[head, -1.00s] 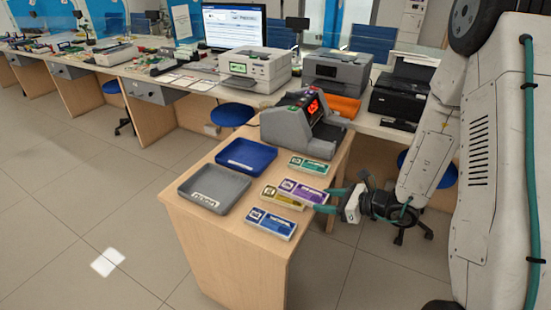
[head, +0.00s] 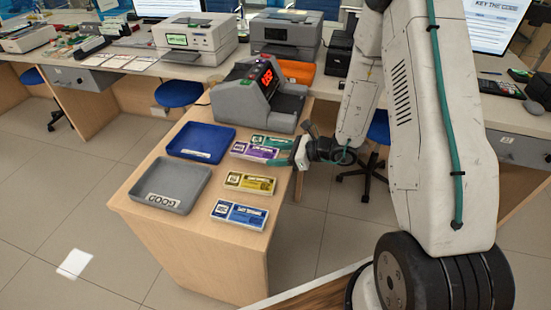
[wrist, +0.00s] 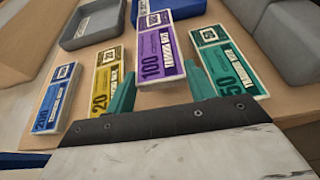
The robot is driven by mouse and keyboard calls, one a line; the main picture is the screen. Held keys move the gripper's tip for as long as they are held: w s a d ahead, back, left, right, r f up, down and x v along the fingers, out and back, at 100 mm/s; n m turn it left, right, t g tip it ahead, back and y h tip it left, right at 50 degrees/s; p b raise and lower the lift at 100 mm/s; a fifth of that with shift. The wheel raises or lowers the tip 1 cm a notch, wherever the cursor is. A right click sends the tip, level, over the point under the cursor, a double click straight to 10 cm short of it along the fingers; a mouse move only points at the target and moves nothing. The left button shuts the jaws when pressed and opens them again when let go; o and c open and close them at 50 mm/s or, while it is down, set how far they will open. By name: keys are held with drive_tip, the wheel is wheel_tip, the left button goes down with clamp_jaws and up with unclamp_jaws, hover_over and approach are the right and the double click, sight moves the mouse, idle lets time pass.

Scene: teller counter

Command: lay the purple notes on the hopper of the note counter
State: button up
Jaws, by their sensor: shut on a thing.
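The purple notes (head: 254,152), a banded bundle marked 100, are held between the teal fingers of my gripper (head: 287,153), which is shut on them. In the wrist view the purple notes (wrist: 162,48) show between the two fingertips (wrist: 163,92). In the head view they partly overlap the green notes (head: 274,141); their exact height above the table is hard to tell. The note counter (head: 240,101), grey with a red lit display, stands behind them at the table's back. Its hopper is not clearly made out from here.
Yellow notes (head: 250,183) and blue notes (head: 239,214) lie nearer the front of the wooden table. A blue tray (head: 201,155) and a grey tray (head: 171,203) labelled GOOD are at left. Printers (head: 199,37) stand on the counter behind.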

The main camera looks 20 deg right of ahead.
drive_tip(key=f, duration=0.3)
drive_tip(key=shift+a, duration=0.4)
drive_tip(key=o, duration=0.7)
drive_tip(key=shift+f, duration=0.1)
